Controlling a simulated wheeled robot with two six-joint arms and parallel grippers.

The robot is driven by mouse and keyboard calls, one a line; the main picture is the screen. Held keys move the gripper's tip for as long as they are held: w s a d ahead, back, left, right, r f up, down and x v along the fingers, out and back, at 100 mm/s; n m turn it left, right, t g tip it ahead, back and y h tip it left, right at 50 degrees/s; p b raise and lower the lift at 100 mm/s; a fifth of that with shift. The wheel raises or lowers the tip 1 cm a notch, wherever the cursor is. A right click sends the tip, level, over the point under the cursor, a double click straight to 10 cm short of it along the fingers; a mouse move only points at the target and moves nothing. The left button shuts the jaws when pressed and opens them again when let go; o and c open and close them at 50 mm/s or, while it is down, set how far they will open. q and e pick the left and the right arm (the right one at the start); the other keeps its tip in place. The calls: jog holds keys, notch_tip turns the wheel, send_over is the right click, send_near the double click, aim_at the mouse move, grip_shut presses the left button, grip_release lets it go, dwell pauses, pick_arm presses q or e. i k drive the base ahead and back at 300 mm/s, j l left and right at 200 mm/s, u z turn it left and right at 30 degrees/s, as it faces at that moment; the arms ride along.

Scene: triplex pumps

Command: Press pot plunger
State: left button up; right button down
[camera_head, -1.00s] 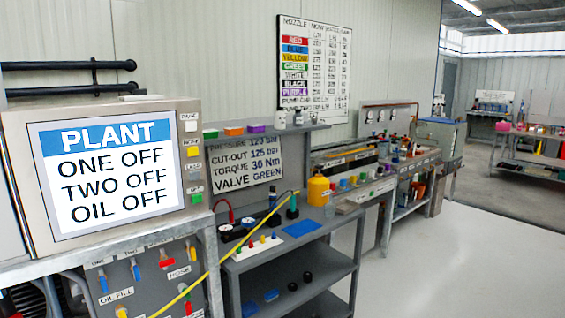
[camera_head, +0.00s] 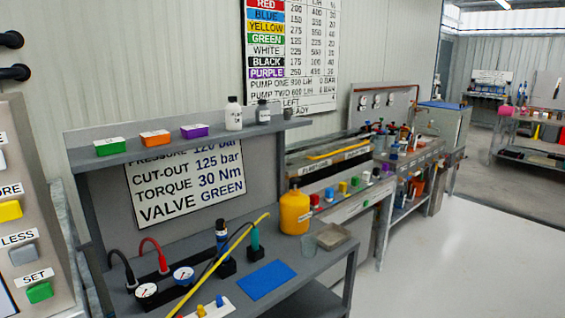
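A yellow-orange pot (camera_head: 294,213) stands upright on the grey bench (camera_head: 338,262), near its right end. A small part sticks up from its top; it is too small to tell whether this is the plunger or whether it is pressed. Neither of my grippers shows in the head view, so nothing of mine is seen touching the pot.
A blue mat (camera_head: 266,280) lies left of the pot. Two gauges (camera_head: 184,275) and a long yellow rod or hose (camera_head: 222,266) occupy the bench's left part. A shallow tray (camera_head: 333,237) is right of the pot. The floor (camera_head: 450,260) at right is clear.

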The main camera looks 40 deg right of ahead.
aim_at(294, 181)
jog(key=i+l, duration=0.2)
jog(key=l, duration=0.15)
jog(key=i+l, duration=0.25)
jog(key=l, duration=0.15)
jog(key=i+l, duration=0.2)
jog(key=l, duration=0.15)
jog(key=i+l, duration=0.2)
jog(key=l, duration=0.15)
